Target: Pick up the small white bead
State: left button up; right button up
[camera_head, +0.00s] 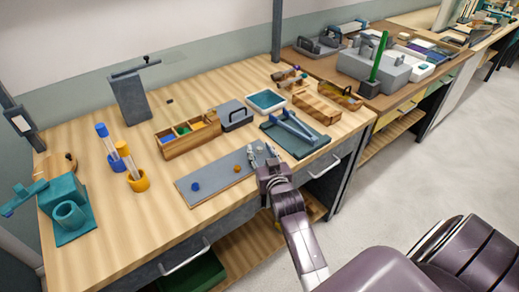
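My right gripper (262,152) reaches over the right end of a grey board (214,179) near the front of the wooden table. Its two fingers look spread apart. A small pale spot (259,147) shows between the fingertips; it may be the white bead, but it is too small to be sure. I cannot tell whether the fingers touch it. A blue bead (195,187) and an orange bead (237,168) lie on the same board, left of the gripper. My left gripper is not in view.
A teal tray (313,145) lies just right of the gripper. A wooden divided box (176,146) and a grey handled box (235,116) stand behind the board. Blue and yellow cups with rods (137,181) and a teal stand (69,214) are at left.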

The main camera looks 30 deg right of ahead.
jog(key=c, duration=0.9)
jog(key=shift+r, duration=0.1)
